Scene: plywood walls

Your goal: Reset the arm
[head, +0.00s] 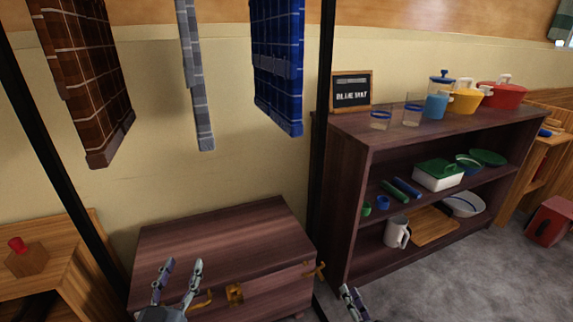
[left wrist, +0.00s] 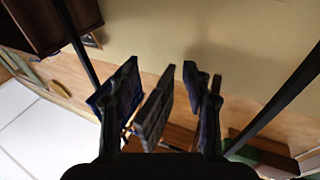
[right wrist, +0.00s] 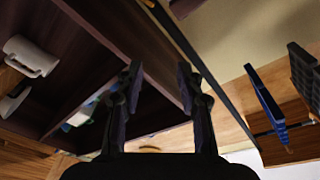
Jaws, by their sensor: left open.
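My left gripper (head: 180,272) shows at the bottom of the head view, in front of the dark wooden chest (head: 215,235). Its two fingers are apart with nothing between them. In the left wrist view (left wrist: 158,85) the fingers are also spread, with hanging cloths beyond them. My right gripper (head: 350,298) is partly cut off at the bottom edge of the head view, near the shelf's front left corner. In the right wrist view (right wrist: 158,75) its fingers are apart and empty. Most of both arms is out of the head view.
A brown cloth (head: 88,75), a grey cloth (head: 195,80) and a blue cloth (head: 278,65) hang between black posts. The dark shelf (head: 345,185) at right holds pots, glasses and dishes. A wooden table (head: 60,250) stands at left. Grey floor (head: 440,280) is open in front of the shelf.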

